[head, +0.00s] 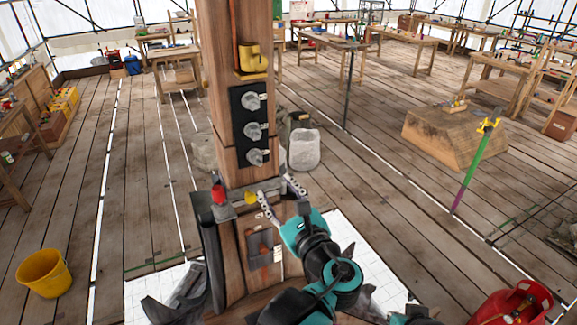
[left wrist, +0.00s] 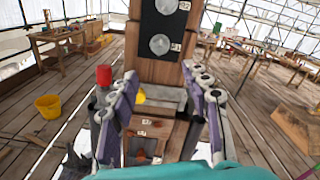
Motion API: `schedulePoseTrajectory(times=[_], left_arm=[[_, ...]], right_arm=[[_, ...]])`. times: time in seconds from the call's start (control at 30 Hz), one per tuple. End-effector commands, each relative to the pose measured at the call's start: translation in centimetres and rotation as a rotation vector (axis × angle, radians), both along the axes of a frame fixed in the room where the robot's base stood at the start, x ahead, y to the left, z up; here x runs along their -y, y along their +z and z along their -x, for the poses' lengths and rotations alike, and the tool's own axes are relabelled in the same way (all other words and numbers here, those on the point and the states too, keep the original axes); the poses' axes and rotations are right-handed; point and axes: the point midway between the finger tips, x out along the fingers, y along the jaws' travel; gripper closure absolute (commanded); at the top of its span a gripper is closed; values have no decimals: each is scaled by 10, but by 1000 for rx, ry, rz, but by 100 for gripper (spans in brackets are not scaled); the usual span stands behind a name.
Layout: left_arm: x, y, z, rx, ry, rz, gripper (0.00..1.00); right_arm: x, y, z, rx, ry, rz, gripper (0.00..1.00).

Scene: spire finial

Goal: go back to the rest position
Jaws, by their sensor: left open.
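My left gripper (head: 280,194) is in front of the foot of the wooden post (head: 222,100). Its two fingers are spread apart. In the left wrist view the open fingers (left wrist: 158,80) have nothing held between them; the grey ledge and a yellow item (left wrist: 140,96) show beyond the gap. The post carries a black panel (head: 238,128) with three grey round fittings. A red cylinder (head: 218,194) stands on the ledge left of the gripper. My right gripper is not in view.
A yellow bucket (head: 43,273) stands on the floor at left. A red gas bottle (head: 515,303) is at bottom right. A wooden block (head: 440,138) and a green-purple pole (head: 475,168) stand at right. Grey sacks (head: 304,149) sit behind the post. Plank floor is open on both sides.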

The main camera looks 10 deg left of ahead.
Motion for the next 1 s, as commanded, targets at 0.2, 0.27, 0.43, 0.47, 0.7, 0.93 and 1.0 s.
schedulePoseTrajectory(times=[0.2, 0.27, 0.43, 0.47, 0.7, 0.93, 1.0], left_arm=[[-22, -36, 4, -15, 27, 126, 52], [-40, -67, 10, -23, 55, 246, 52], [-91, -190, 47, -6, 220, 769, 52], [-97, -212, 56, 6, 261, 876, 52], [-102, -365, 126, 224, 672, 1731, 52], [-80, -417, 152, 427, 962, 2210, 52], [-76, -420, 154, 454, 1000, 2266, 52]], right_arm=[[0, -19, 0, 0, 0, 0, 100], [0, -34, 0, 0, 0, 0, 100], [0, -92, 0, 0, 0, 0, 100], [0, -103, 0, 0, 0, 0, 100], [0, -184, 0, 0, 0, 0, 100], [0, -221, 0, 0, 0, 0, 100], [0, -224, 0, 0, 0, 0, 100]])
